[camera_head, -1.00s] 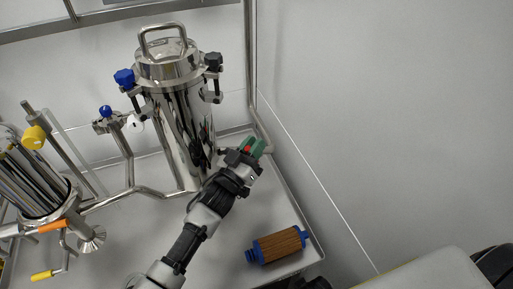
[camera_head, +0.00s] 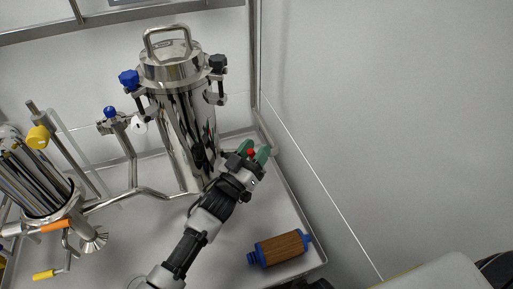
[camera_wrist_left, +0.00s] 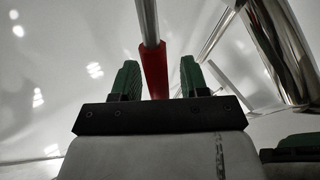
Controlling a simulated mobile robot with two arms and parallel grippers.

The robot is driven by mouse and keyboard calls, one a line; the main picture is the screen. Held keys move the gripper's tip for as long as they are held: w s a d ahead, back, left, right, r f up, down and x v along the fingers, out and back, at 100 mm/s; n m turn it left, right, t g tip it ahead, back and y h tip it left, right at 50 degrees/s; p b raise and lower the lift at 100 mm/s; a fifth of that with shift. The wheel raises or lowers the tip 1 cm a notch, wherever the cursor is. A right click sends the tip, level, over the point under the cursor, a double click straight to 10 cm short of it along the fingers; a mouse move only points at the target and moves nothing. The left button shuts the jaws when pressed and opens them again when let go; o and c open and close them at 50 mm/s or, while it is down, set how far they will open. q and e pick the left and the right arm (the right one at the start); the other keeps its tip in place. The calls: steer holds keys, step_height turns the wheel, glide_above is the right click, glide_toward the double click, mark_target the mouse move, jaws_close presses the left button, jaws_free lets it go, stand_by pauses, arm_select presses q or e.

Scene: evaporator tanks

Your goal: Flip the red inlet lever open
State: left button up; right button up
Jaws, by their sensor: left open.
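The red inlet lever (camera_head: 251,153) shows as a small red spot to the right of the tall steel tank's lower part. In the left wrist view it is a red sleeve (camera_wrist_left: 154,72) on a steel rod that runs up out of the picture. My left gripper (camera_head: 254,150) has green fingers and is open around the lever. In the wrist view its fingers (camera_wrist_left: 158,77) stand on either side of the red sleeve, with gaps on both sides. The lever's joint with the pipe is hidden in the head view.
The tall steel tank (camera_head: 190,125) stands just left of my gripper. A brown filter cartridge with blue ends (camera_head: 281,248) lies on the tray's front right. A shorter vessel (camera_head: 32,180) with pipes and an orange handle (camera_head: 57,226) is at left. A white wall rises at right.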

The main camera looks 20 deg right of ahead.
arm_select(q)
steer(key=v, duration=1)
steer(key=shift+p, duration=0.45)
arm_select(e)
steer(key=s+f, duration=0.2)
steer(key=f, duration=0.1)
steer(key=shift+d+f, duration=0.15)
arm_select(q)
steer(key=shift+s+a, duration=0.1)
steer(key=shift+s, duration=0.05)
